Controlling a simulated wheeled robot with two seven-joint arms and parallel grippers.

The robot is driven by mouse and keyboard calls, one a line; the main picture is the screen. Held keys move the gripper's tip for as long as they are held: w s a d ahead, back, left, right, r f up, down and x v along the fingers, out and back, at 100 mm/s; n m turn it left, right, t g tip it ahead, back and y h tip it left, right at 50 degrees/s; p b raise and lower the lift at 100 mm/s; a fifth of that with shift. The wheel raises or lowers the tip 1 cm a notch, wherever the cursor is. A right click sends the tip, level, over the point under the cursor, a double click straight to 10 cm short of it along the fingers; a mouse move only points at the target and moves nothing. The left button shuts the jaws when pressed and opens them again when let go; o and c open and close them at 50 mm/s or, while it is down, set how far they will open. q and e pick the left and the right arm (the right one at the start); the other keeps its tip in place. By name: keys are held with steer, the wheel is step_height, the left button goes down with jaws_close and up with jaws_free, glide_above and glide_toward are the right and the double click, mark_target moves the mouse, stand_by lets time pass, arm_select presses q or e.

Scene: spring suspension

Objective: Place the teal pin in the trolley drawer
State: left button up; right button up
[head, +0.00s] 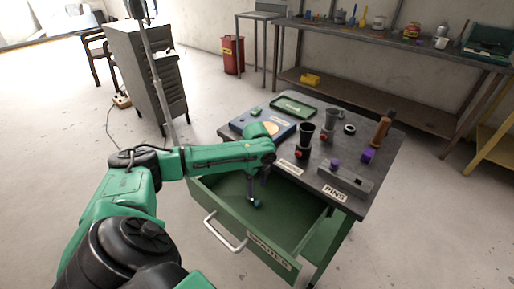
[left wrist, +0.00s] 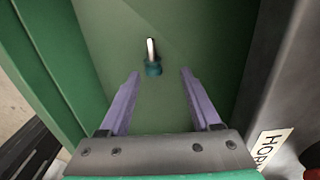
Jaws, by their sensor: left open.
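The teal pin (left wrist: 152,68) is on the green floor of the open trolley drawer (head: 222,231), with its teal end and pale shaft showing in the left wrist view. My left gripper (left wrist: 160,75) is open above the drawer. Its two purple fingers are apart with nothing between them, and the pin shows just beyond the fingertips. In the head view my left arm reaches over the drawer, with a small dark shape below its wrist. I cannot tell there whether fingers and pin touch. My right gripper is not in view.
The trolley top (head: 331,158) holds a blue tray (head: 243,124), a green tray (head: 291,107), dark cups (head: 305,133), a brown bottle (head: 381,130) and a grey pin block (head: 345,181). The drawer handle (head: 222,233) sticks out in front. A grey cabinet (head: 146,75) stands behind left.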

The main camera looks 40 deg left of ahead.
arm_select(q)
step_height(320, 180, up, 6)
steer(key=shift+r, duration=0.25)
